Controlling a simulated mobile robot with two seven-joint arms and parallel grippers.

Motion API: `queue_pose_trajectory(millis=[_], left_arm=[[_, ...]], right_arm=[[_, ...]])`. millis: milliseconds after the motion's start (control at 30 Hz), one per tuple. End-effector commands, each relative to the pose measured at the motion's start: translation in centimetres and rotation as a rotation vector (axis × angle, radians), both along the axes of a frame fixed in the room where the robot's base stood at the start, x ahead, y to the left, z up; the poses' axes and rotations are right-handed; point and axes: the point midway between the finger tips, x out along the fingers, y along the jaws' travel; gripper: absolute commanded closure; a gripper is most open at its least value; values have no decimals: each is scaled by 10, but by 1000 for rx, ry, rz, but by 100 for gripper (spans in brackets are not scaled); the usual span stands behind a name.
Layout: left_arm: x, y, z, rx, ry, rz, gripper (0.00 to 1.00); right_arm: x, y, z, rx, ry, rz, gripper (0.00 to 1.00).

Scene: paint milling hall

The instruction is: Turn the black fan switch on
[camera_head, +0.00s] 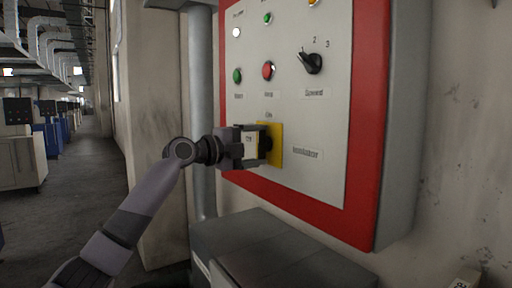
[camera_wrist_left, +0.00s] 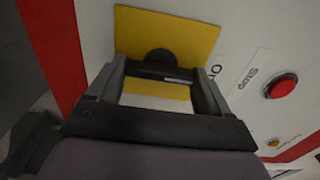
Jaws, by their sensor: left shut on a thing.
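The black fan switch (camera_head: 265,144) sits on a yellow square plate (camera_head: 276,150) low on the white control panel (camera_head: 300,122). My left gripper (camera_head: 262,145) is at the switch, with its fingers on either side of it, shut on it. In the left wrist view, the switch (camera_wrist_left: 159,58) shows as a dark round shape in front of the yellow plate (camera_wrist_left: 195,36), between the fingers (camera_wrist_left: 160,85). The gripper hides part of the switch, and its exact turn position cannot be read. My right gripper is not in view.
Above on the panel are a red button (camera_head: 268,70), a green button (camera_head: 237,76) and a black selector knob (camera_head: 311,63). The red button also shows in the wrist view (camera_wrist_left: 284,86). A grey cabinet (camera_head: 270,250) stands below the panel. A grey pipe (camera_head: 202,100) runs left of it.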

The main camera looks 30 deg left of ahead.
Motion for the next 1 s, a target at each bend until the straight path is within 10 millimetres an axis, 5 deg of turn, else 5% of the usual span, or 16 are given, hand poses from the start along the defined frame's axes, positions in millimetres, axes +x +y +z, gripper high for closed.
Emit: queue_pose_trajectory(millis=[533,567,600,1000], left_arm=[[0,0,-1,24,-7,0,51],[0,0,-1,25,-7,0,11],[0,0,-1,24,-7,0,0],[-13,7,-2,23,-9,2,0]], right_arm=[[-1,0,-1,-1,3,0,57],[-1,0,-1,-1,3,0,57],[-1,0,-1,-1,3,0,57],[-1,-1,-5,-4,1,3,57]])
